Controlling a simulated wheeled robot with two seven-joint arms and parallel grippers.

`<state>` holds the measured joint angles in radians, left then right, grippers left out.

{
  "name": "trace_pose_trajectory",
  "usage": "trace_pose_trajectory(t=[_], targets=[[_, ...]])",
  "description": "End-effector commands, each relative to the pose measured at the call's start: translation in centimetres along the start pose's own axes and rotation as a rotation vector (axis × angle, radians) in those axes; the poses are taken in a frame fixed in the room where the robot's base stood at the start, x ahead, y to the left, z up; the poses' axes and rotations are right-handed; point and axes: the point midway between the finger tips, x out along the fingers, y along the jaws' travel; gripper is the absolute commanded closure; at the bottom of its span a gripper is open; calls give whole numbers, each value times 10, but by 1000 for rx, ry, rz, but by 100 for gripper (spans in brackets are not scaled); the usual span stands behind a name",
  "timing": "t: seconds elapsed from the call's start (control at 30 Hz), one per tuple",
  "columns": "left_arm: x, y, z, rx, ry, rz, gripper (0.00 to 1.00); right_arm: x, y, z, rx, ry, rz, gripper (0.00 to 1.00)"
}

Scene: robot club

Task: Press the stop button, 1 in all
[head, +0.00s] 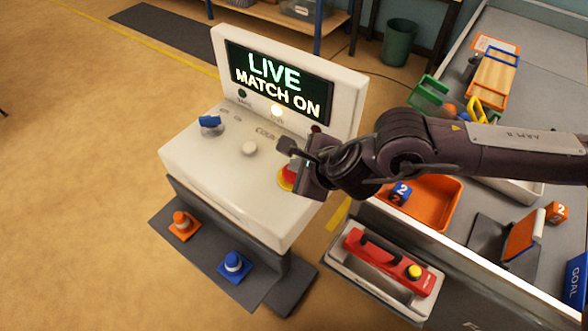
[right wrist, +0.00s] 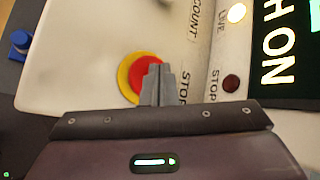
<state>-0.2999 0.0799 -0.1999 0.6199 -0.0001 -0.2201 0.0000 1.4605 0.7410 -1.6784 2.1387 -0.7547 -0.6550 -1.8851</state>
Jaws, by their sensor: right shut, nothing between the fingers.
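The stop button (head: 288,176) is a red cap on a yellow ring, at the front right of the white console (head: 225,185). My right gripper (head: 285,147) is partly over it in the head view. In the right wrist view the red cap and yellow ring (right wrist: 126,77) show beside and partly behind the shut, empty fingers (right wrist: 155,84). The fingertips overlap the cap's right part there; I cannot tell whether they touch it. The word STOP is printed on the console near the button. The console's screen (head: 277,80) reads LIVE MATCH ON. My left gripper is out of view.
A blue switch (head: 210,122) and a white knob (head: 249,149) are on the console top. A lamp (head: 277,110) glows below the screen. Orange and blue cones (head: 181,222) stand in front. A red controller (head: 385,258) lies in a tray at right.

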Motion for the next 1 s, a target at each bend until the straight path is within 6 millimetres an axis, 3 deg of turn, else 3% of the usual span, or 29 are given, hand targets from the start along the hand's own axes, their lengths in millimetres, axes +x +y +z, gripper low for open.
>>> trace_pose_trajectory(t=[1.0], targets=[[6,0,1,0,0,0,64,3,3,-3,0,3,3,100]])
